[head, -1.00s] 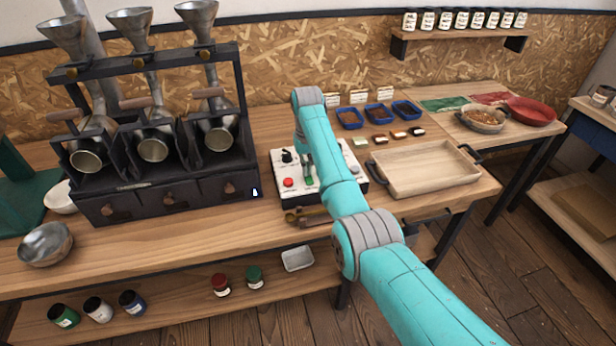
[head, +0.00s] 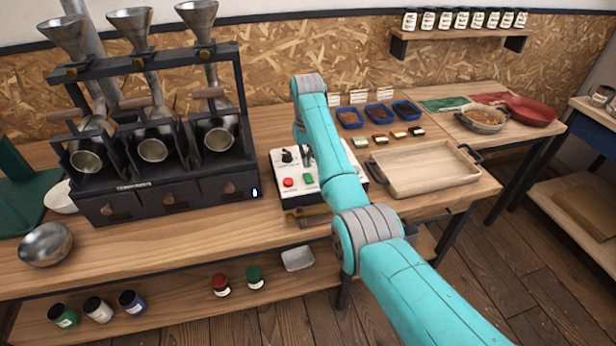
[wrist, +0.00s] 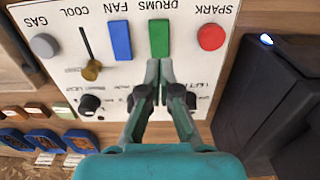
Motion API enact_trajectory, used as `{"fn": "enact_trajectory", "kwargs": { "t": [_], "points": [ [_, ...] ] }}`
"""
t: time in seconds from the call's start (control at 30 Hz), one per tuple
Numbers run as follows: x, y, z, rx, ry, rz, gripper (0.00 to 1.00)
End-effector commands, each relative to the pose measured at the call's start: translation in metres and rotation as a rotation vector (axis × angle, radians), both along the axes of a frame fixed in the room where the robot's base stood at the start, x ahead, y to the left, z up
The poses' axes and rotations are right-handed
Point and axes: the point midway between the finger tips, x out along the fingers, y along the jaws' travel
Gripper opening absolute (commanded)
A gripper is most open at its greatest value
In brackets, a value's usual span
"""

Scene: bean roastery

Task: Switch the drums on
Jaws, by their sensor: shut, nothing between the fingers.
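The white control panel (head: 325,186) sits on the bench beside the roaster. In the wrist view its labels read GAS, COOL, FAN, DRUMS and SPARK. The green DRUMS switch (wrist: 159,37) is between the blue FAN switch (wrist: 120,40) and the round red SPARK button (wrist: 211,37); the green switch also shows in the head view (head: 308,178). My gripper (wrist: 159,64) is shut and empty, its tips just by the near edge of the green switch in the wrist view. I cannot tell whether they touch. The black roaster (head: 150,180) holds three metal drums (head: 153,149).
A small light (head: 255,192) glows on the roaster's right front corner. A wooden tray (head: 425,170) lies right of the panel. Blue sample dishes (head: 377,111) stand behind it. A metal bowl (head: 45,244) is at the bench's front left. Bare bench lies before the roaster.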

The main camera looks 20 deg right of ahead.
Motion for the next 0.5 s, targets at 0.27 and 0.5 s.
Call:
{"fn": "enact_trajectory", "kwargs": {
  "t": [0.27, 0.5],
  "points": [
    [0.0, 0.0, 0.019, 0.0, -0.001, 0.0, 0.0],
    [0.0, 0.0, 0.032, 0.0, -0.001, 0.0, 0.0]
  ]
}}
